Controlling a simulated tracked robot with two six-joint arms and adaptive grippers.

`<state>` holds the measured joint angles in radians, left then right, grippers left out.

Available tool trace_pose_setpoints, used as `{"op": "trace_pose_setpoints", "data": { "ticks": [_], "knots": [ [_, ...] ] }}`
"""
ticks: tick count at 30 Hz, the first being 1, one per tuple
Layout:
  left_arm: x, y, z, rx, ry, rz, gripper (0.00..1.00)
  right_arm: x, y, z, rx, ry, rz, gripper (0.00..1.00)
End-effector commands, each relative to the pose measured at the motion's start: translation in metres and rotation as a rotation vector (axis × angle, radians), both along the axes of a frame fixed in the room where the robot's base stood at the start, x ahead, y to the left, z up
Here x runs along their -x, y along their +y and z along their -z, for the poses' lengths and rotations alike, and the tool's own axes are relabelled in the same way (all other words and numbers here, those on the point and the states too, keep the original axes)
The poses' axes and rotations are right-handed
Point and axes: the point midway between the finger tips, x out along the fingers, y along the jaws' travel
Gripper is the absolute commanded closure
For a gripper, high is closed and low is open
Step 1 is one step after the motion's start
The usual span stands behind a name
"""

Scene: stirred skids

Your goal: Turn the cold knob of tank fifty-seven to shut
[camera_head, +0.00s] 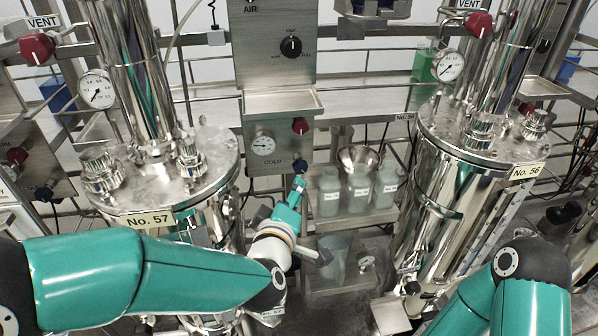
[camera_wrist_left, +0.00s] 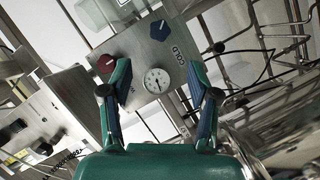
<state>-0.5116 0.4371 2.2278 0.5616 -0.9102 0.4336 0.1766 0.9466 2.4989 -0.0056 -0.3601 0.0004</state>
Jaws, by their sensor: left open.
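The blue cold knob (camera_head: 299,166) is at the lower right of a steel panel (camera_head: 262,185), beside the word COLD and right of tank No. 57 (camera_head: 148,220). The wrist view also shows the blue knob (camera_wrist_left: 159,30), with its pointer bar seen from the front. My left gripper (camera_head: 297,187) is just below the knob in the head view. In the wrist view the left gripper (camera_wrist_left: 158,72) is open and empty, fingers apart, facing the panel; the knob lies beyond the fingertips, not between them. No tank number shows on this panel. My right gripper is out of view.
A red knob (camera_head: 300,125) and a round gauge (camera_head: 263,145) sit on the same panel. A small tray (camera_head: 282,102) juts out above them. Bottles (camera_head: 357,188) stand on a shelf to the right. Tank No. 56 (camera_head: 450,205) is further right. Steel rails run behind.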

Motion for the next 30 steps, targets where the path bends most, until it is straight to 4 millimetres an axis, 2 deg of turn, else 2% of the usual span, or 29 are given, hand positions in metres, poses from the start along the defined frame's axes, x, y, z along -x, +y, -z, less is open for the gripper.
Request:
{"op": "trace_pose_setpoints", "data": {
  "ticks": [1,9,15,21,30],
  "knots": [
    [-0.012,-0.001,0.004,0.0,0.003,-0.003,0.39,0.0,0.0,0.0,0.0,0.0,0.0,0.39],
    [-0.069,-0.009,0.016,-0.001,0.002,-0.002,0.39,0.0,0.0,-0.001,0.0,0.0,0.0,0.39],
    [-0.102,-0.014,0.022,0.0,0.001,-0.002,0.39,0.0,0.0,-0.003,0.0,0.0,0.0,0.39],
    [-0.117,-0.016,0.025,0.0,0.0,-0.001,0.39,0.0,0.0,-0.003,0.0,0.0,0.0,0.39],
    [-0.119,-0.016,0.026,-0.001,0.001,-0.002,0.39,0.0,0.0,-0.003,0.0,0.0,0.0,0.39]
  ]
}}
